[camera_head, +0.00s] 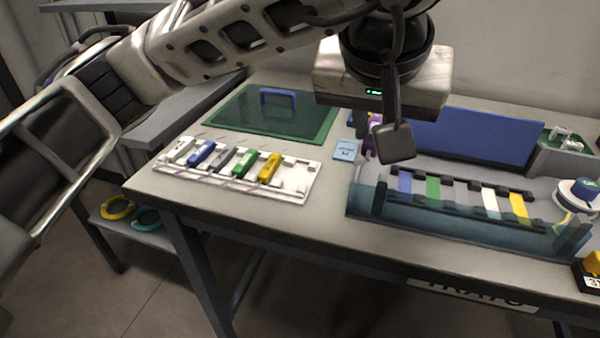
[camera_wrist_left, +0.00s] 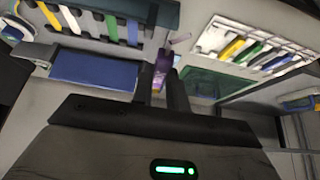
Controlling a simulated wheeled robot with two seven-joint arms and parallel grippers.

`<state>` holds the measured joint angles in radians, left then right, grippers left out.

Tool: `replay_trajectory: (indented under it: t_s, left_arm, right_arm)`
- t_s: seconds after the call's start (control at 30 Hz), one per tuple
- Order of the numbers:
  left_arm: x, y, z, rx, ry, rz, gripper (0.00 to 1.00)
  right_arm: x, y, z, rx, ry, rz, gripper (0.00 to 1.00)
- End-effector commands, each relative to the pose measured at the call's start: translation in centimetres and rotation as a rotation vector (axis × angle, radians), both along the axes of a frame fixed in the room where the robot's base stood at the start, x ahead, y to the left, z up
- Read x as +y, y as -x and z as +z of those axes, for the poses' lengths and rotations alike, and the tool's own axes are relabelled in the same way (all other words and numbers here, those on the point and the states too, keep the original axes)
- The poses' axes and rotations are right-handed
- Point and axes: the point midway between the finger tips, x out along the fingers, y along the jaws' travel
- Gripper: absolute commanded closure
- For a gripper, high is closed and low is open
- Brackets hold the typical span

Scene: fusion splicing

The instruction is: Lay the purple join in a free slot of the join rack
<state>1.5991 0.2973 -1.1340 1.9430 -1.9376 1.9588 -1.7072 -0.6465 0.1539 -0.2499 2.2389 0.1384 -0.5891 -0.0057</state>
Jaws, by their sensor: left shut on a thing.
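The purple join (camera_wrist_left: 163,62) is held between the two dark fingers of my left gripper (camera_wrist_left: 163,78) in the left wrist view. In the head view my left gripper (camera_head: 376,138) hangs above the table between the two racks, and a bit of the purple join (camera_head: 370,146) shows beside the near finger, which hides the rest. A white rack (camera_head: 238,188) on the left holds white, blue, grey, green and yellow joins, with an empty place at its right end. It also shows in the left wrist view (camera_wrist_left: 209,38). My right gripper is out of view.
A clear blue tray (camera_head: 440,228) on the right holds coloured strips on dark supports, with a blue panel (camera_head: 470,140) behind. A green mat (camera_head: 228,120) with a blue handle lies behind the white rack. A small light-blue card (camera_head: 346,150) lies between the racks.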

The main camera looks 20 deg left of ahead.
Motion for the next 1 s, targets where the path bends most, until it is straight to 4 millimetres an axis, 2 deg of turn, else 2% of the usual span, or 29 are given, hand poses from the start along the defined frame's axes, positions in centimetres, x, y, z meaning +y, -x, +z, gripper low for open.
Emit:
replay_trajectory:
  t_s: [0.3,0.43,0.53,0.83,1.0]
  left_arm:
    - [7.2,-3.4,-3.6,0.005,-0.001,0.009,1.00]
    - [8.9,-4.3,-6.3,0.005,-0.002,0.005,1.00]
    - [9.9,-4.8,-7.5,0.003,-0.001,0.004,1.00]
    - [11.2,-5.5,-9.3,0.002,0.000,0.004,1.00]
    - [11.3,-5.5,-12.0,0.004,-0.001,0.000,1.00]
  right_arm:
    - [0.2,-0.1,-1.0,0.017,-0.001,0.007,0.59]
    - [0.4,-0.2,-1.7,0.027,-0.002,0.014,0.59]
    - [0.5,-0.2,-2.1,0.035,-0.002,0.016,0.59]
    - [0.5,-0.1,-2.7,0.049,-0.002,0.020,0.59]
    - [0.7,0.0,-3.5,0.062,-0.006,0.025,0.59]
